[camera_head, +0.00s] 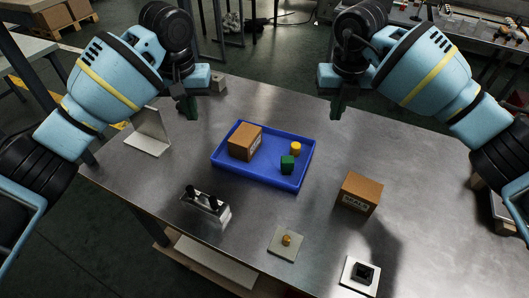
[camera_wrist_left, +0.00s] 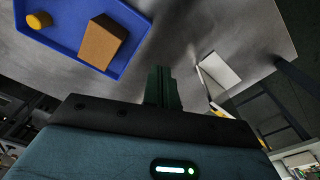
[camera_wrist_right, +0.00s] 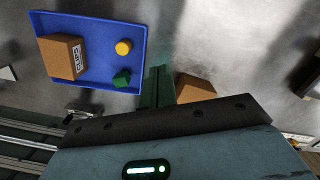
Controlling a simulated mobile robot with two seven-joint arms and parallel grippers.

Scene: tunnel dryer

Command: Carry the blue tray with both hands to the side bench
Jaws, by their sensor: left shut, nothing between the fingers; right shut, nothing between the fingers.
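The blue tray (camera_head: 262,176) lies flat near the middle of the steel table. It holds a brown cardboard box (camera_head: 245,142), a yellow cylinder (camera_head: 295,149) and a green block (camera_head: 287,164). The tray also shows in the left wrist view (camera_wrist_left: 128,25) and the right wrist view (camera_wrist_right: 90,17). My left gripper (camera_head: 192,108) is shut and empty, above the table beyond the tray's far left corner. My right gripper (camera_head: 337,106) is shut and empty, above the table beyond the tray's far right side. Neither touches the tray. I cannot tell which surface is the side bench.
A second cardboard box (camera_head: 359,193) stands right of the tray. A metal holder with black knobs (camera_head: 206,203), a plate with a brass knob (camera_head: 286,243) and a black-buttoned plate (camera_head: 361,275) lie nearer. An angled pale bracket (camera_head: 149,133) stands left. Another bench (camera_head: 460,27) is at the back right.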

